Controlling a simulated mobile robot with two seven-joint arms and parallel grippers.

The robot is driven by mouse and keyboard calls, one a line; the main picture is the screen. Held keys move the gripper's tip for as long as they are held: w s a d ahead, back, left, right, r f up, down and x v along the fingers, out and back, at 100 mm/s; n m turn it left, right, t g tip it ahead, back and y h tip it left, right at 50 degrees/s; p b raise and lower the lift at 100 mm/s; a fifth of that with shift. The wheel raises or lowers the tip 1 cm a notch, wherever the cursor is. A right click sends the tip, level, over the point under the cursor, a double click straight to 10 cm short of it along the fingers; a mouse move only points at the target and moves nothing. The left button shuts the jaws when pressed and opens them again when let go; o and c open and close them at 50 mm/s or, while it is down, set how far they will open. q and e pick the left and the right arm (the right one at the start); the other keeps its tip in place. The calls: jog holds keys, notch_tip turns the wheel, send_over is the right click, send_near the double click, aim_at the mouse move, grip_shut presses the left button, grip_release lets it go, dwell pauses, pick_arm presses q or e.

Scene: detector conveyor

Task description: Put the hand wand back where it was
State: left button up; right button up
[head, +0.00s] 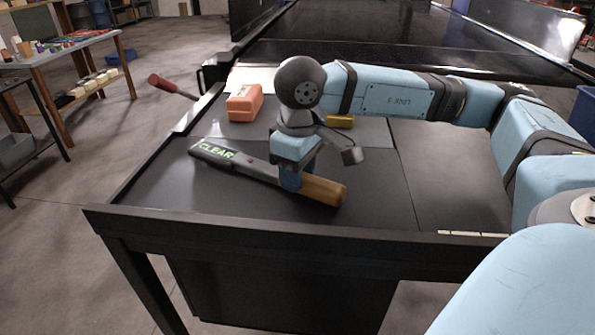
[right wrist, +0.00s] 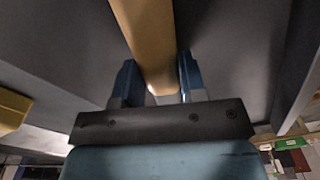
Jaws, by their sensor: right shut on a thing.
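The hand wand (head: 228,158) has a flat black paddle with the word CLEAR in pale letters and a tan handle (head: 325,190). It lies slantwise over the near black table top, paddle to the left and handle to the right. My right gripper (head: 291,180) comes down from above and is shut on the wand near the handle's inner end. In the right wrist view the tan handle (right wrist: 150,40) runs between the two blue fingers (right wrist: 157,85). I cannot tell whether the wand touches the table or hangs just above it. My left gripper is not in view.
An orange box (head: 244,104) stands behind the wand, and a yellow block (head: 340,121) shows partly behind my right arm. A red-handled object (head: 170,86) sticks out past the table's left edge. The conveyor (head: 340,55) runs behind. The table's (head: 180,190) front left is bare.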

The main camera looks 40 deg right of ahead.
jog(key=shift+f+b, duration=0.25)
jog(key=shift+b, duration=0.15)
jog(key=o, duration=1.1)
jog(key=shift+r, duration=0.1)
jog(key=shift+r, duration=0.1)
jog(key=shift+r+p, duration=0.3)
jog(key=shift+p, duration=0.25)
notch_tip(320, 180, up, 12)
jog(key=shift+s+f, duration=0.15)
jog(key=shift+f, duration=0.05)
